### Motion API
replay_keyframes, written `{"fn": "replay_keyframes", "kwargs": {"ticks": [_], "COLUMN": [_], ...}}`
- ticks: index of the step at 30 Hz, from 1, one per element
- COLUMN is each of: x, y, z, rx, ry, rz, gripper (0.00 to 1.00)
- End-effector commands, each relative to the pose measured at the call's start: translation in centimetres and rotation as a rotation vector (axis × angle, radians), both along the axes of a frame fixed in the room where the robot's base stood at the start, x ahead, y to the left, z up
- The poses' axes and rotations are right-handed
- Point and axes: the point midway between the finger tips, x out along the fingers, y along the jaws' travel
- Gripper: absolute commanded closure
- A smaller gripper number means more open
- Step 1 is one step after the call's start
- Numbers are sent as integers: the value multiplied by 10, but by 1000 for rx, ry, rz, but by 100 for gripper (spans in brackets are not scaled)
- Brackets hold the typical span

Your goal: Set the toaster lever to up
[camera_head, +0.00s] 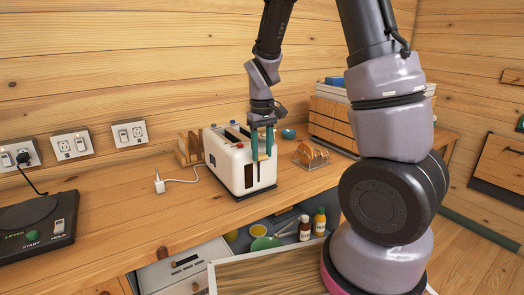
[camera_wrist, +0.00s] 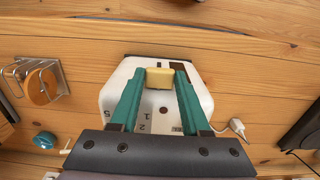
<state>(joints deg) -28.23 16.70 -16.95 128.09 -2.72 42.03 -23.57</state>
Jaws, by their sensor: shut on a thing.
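The white toaster (camera_head: 232,160) stands upright on the wooden counter. My gripper (camera_head: 262,157) reaches down from above to the toaster's near end face, with its teal fingers pointing down. In the wrist view my gripper (camera_wrist: 160,76) is shut on a pale yellow block, which looks like the toaster lever (camera_wrist: 160,79). The block sits between the fingertips at the edge of the white toaster body (camera_wrist: 148,108). In the head view the fingertips are near the upper part of that face. The fingers partly hide the lever there, and its exact height is hard to tell.
A white plug (camera_head: 159,184) on a cord lies left of the toaster. A wire rack with round slices (camera_head: 310,155) and a teal bowl (camera_head: 289,133) are to its right. An open drawer (camera_head: 275,268) with bottles and dishes juts out below the counter.

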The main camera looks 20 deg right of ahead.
Motion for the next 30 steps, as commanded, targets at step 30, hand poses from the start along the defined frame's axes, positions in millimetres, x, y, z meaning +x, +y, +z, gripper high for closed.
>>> {"fn": "replay_keyframes", "kwargs": {"ticks": [30], "x": [0], "y": [0], "z": [-22], "rx": [0], "ry": [1], "rz": [0], "gripper": [100]}}
